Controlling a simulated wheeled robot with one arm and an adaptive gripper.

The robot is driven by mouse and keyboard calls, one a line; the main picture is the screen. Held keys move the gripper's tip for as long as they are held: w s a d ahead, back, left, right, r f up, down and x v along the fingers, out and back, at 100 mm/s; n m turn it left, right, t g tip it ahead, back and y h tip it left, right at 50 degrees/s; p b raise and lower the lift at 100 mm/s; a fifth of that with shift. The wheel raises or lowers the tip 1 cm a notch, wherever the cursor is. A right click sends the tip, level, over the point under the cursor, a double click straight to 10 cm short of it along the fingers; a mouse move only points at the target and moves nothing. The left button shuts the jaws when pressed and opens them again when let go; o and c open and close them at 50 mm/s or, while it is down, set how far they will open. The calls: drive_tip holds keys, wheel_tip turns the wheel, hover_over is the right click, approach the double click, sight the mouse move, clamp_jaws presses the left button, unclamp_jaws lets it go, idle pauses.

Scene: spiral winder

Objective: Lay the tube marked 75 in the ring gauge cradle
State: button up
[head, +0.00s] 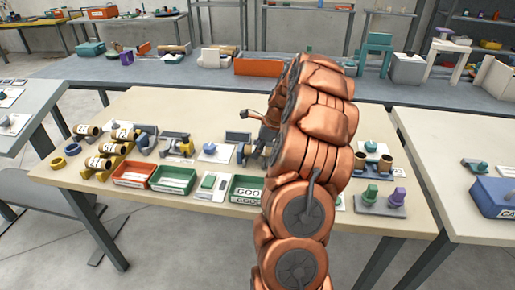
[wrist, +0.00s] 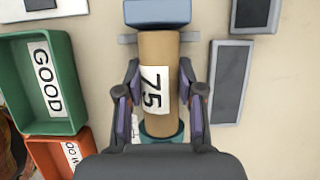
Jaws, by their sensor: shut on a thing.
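The brown tube marked 75 (wrist: 158,55) lies lengthwise between the two fingers of my gripper (wrist: 159,80), which is shut on it in the wrist view. A blue block (wrist: 157,12) stands at its far end, and a teal rounded part (wrist: 164,137) shows at its near end. A grey bar (wrist: 127,39) passes beneath the tube. These parts look like the ring gauge cradle, whose blue-grey end (head: 241,153) shows in the head view beside my arm. I cannot tell whether the tube touches it.
A green GOOD tray (wrist: 14,85) and a red tray (wrist: 47,149) lie to the left in the wrist view. Dark grey plates (wrist: 230,80) lie to the right. A yellow rack (head: 88,172) with several tubes stands at the table's left; pegs on a grey base (head: 382,206) stand right.

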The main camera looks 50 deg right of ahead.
drive_tip(key=shift+f, duration=0.55)
drive_tip(key=o, duration=1)
drive_tip(key=shift+c, duration=0.2)
drive_tip(key=b+v, duration=0.2)
drive_tip(key=v, duration=1.1)
drive_tip(key=s+a+r+n+g, duration=0.15)
drive_tip(key=a+n, duration=0.95)
drive_tip(key=a, duration=1.2)
drive_tip(key=s+a+f+n+g, duration=0.2)
drive_tip(key=s+a+n+g, duration=0.1)
drive_tip(key=s+a+n, duration=0.95)
drive_tip(key=s+a+f+n+h, duration=0.1)
drive_tip(key=s+a+f+n, duration=0.1)
drive_tip(key=s, duration=0.4)
drive_tip(key=s+a+f+n+h, duration=0.1)
drive_tip(key=s+a+f+n, duration=0.1)
drive_tip(key=s, duration=0.4)
drive_tip(key=shift+a+f+n+g, duration=0.3)
drive_tip(key=shift+n+g, duration=0.15)
drive_tip(key=shift+n, duration=0.3)
